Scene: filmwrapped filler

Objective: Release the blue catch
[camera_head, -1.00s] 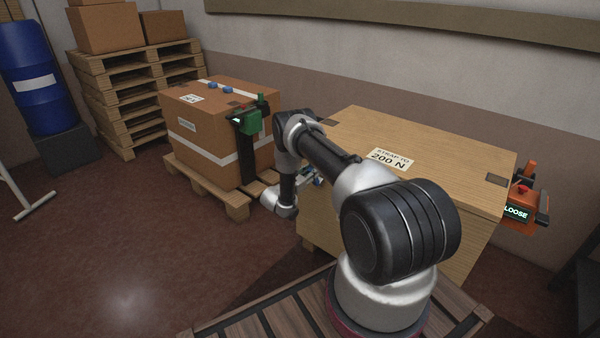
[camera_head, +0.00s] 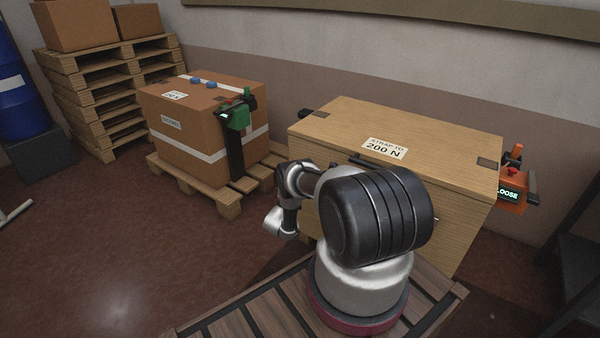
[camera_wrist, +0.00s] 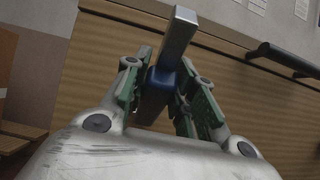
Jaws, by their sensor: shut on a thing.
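The blue catch (camera_wrist: 158,76) shows in the wrist view as a blue block with a silver bar (camera_wrist: 181,33) rising from it, in front of the wooden crate's side. My gripper (camera_wrist: 163,82) has its green-padded fingers closed on either side of the blue part. The wooden crate (camera_head: 415,120) stands in front of me with its lid down and a label reading "STRAP TO 200 N". In the head view my own arm hides the gripper and the catch.
A dark handle (camera_wrist: 290,60) sits on the crate to the right of the catch. An orange device (camera_head: 512,192) reading "LOOSE" is at the crate's right end. A strapped cardboard box (camera_head: 190,138) with a green tool (camera_head: 235,118) stands on a pallet at left.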

